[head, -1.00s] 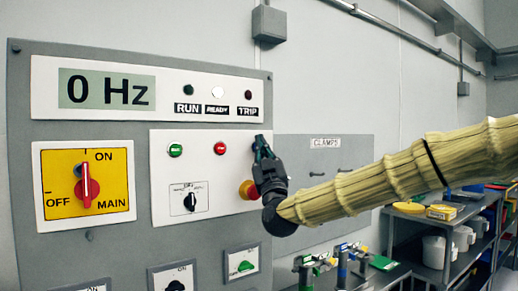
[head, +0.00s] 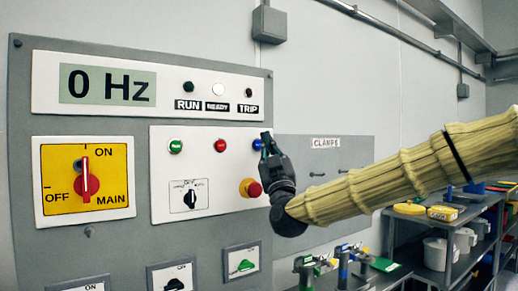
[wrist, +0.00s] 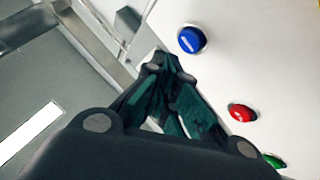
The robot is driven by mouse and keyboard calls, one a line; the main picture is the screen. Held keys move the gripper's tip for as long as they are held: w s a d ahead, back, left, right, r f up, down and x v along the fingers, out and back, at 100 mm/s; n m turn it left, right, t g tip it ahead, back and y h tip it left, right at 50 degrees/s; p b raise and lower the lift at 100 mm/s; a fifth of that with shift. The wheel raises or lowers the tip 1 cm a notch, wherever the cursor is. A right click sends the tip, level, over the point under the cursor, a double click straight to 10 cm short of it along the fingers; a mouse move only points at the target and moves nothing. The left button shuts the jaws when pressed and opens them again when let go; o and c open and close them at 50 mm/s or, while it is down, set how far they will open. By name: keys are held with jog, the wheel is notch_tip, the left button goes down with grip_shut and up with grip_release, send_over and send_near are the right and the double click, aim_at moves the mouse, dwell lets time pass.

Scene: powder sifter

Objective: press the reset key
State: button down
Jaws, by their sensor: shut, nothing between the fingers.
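The blue button (head: 258,144) sits at the upper right of the white control plate; I take it for the reset key, though no label can be read. It also shows in the wrist view (wrist: 191,39), with a white mark on its face. My gripper (head: 265,135) is shut and empty, just right of the blue button in the head view. In the wrist view its fingertips (wrist: 168,60) meet below and left of the button, apart from it in the picture. I cannot tell the gap to the panel.
Red (head: 220,145) and green (head: 176,146) buttons lie left on the same plate (head: 215,205). A red mushroom knob on yellow (head: 251,188) is below, near my wrist. A black selector (head: 190,198) and yellow main switch plate (head: 84,182) are further left. The READY lamp (head: 218,89) looks white.

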jog(key=shift+s+d+b, duration=0.45)
jog(key=shift+s+d, duration=0.15)
jog(key=shift+s, duration=0.2)
jog(key=shift+s+d+b, duration=0.4)
jog(key=shift+s+d, duration=0.15)
jog(key=shift+s, duration=0.25)
